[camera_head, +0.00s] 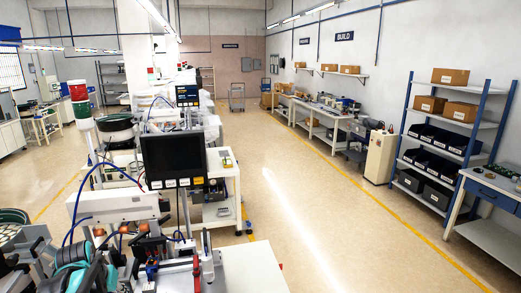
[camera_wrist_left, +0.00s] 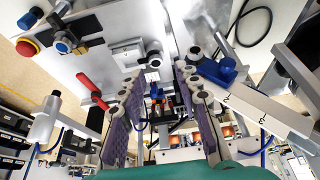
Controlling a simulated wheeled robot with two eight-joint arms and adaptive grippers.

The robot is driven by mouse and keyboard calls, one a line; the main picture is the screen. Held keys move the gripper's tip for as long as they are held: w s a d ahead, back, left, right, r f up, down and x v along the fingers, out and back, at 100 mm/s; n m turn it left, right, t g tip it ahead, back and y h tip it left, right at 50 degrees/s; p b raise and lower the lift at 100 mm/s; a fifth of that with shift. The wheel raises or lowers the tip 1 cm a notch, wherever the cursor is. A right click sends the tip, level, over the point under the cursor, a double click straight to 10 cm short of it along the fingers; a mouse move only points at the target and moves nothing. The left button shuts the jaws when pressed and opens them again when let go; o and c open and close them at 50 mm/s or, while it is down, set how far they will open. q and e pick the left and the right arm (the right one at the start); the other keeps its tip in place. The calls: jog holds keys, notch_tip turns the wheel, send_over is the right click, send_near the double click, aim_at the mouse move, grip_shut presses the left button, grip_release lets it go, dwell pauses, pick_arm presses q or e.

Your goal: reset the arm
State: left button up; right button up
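My left gripper shows in the left wrist view (camera_wrist_left: 158,80). Its two fingers with purple ribbed pads stand apart, with nothing held between them. A teal part of my gripper fills the bottom of that view. Beyond the fingers are a grey machine plate, a black knob (camera_wrist_left: 153,57) and a blue fitting (camera_wrist_left: 157,92). In the head view, teal and black parts at the bottom left corner look like my left gripper, crowded against machine parts; its fingertips cannot be made out there. My right gripper is in neither view.
A feeder machine with a black monitor (camera_head: 174,160) stands close in front. A red control button (camera_wrist_left: 27,47), a red lever (camera_wrist_left: 88,82) and a white bottle (camera_wrist_left: 46,118) surround the gripper. A blue shelf rack (camera_head: 403,130) stands right. The middle aisle floor (camera_head: 300,215) is clear.

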pick_arm(q)
jog(key=s+d+f+m+t+b, duration=0.1)
jog(key=s+d+f+b, duration=0.3)
jog(key=d, duration=0.4)
jog(key=s+d+f+m+t+h+b, duration=0.1)
jog(key=s+d+f+b, duration=0.4)
jog(key=d, duration=0.4)
jog(key=s+d+f+m+b, duration=0.1)
jog(key=s+d+f+b, duration=0.4)
jog(key=d, duration=0.4)
notch_tip(320, 180, down, 3)
jog(key=shift+d+r+m+t+b, duration=0.2)
jog(key=shift+m+t+b, duration=0.15)
jog(key=shift+b, duration=0.3)
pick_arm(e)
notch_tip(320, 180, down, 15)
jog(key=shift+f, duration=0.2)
